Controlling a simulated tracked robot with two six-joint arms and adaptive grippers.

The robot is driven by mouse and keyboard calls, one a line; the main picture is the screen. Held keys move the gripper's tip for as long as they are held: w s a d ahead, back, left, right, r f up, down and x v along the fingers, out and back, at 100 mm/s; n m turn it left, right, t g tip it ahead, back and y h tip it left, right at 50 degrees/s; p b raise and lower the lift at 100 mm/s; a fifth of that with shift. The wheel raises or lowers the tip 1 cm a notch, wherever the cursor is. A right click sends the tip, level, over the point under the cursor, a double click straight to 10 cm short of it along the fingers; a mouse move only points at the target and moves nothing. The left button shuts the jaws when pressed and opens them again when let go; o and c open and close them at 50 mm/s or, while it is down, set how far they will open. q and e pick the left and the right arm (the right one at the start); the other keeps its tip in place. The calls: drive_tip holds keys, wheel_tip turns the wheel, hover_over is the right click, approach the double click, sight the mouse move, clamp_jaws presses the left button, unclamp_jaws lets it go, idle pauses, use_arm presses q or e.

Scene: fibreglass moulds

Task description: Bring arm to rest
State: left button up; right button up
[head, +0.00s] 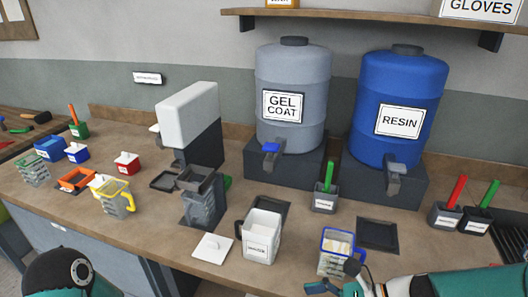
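My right arm comes in from the lower right. Its gripper (337,279) is at the bottom edge, just in front of a blue-rimmed container (330,265) with pale contents. Its fingertips look spread apart with nothing between them, and one dark finger overlaps the container's lower right in the picture; I cannot tell whether it touches. Of my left arm only a dark and teal link shows in the lower left corner; its gripper is out of the picture.
A white jug (261,236) and a white lid (212,248) stand near the bench's front edge. A grey GEL COAT drum (292,75) and a blue RESIN drum (402,85) stand behind. Pots with red and green handles (444,216) are at right. Bare bench (300,272) lies left of the gripper.

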drive_tip(key=s+f+n+g+h, duration=0.3)
drive_tip(key=s+f+n, duration=0.2)
drive_tip(key=s+f, duration=0.5)
drive_tip(key=s+f+n+g+h, duration=0.35)
drive_tip(key=s+f, duration=0.25)
drive_tip(key=f, duration=0.7)
drive_tip(key=w+d+f+n+t+h, duration=0.2)
drive_tip(key=w+f+n+t, duration=0.3)
drive_tip(key=n, duration=0.6)
drive_tip(key=shift+w+d+f+h, duration=0.35)
drive_tip(key=shift+w+d+f, duration=0.3)
drive_tip(key=shift+d, duration=0.15)
